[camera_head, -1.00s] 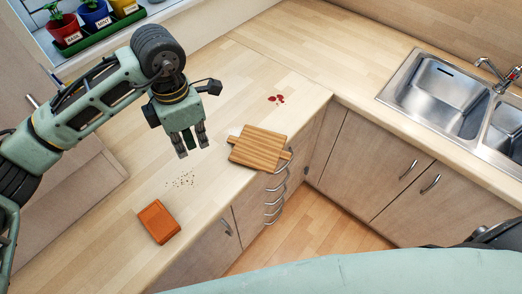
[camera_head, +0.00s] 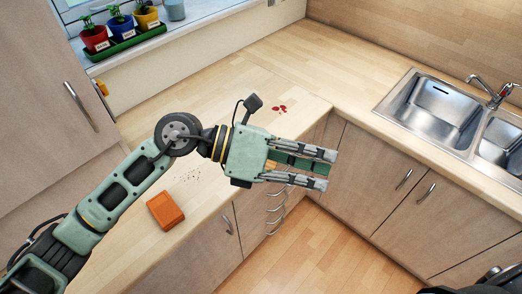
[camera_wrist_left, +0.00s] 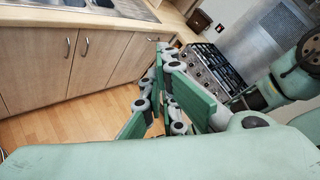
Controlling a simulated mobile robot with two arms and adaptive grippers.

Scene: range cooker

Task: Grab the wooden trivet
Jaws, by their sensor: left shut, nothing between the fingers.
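The wooden trivet is almost wholly hidden behind my left gripper (camera_head: 330,170) in the head view; only a small wood-coloured bit (camera_head: 271,167) shows beside the finger bases, and I cannot be sure it is the trivet. The left gripper is level, its fingers pointing right past the counter's front edge. It is shut with nothing held. I cannot tell whether it touches the trivet. In the left wrist view the green finger pads (camera_wrist_left: 165,105) show against the floor and cabinets, with no trivet. My right gripper is not in view.
An orange block (camera_head: 165,210) lies on the counter (camera_head: 140,265) near the left arm, with crumbs (camera_head: 187,177) beside it. Red spots (camera_head: 280,109) mark the corner. Plant pots (camera_head: 120,28) stand on the sill. A sink (camera_head: 435,108) is at right. A range cooker (camera_wrist_left: 210,70) shows in the wrist view.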

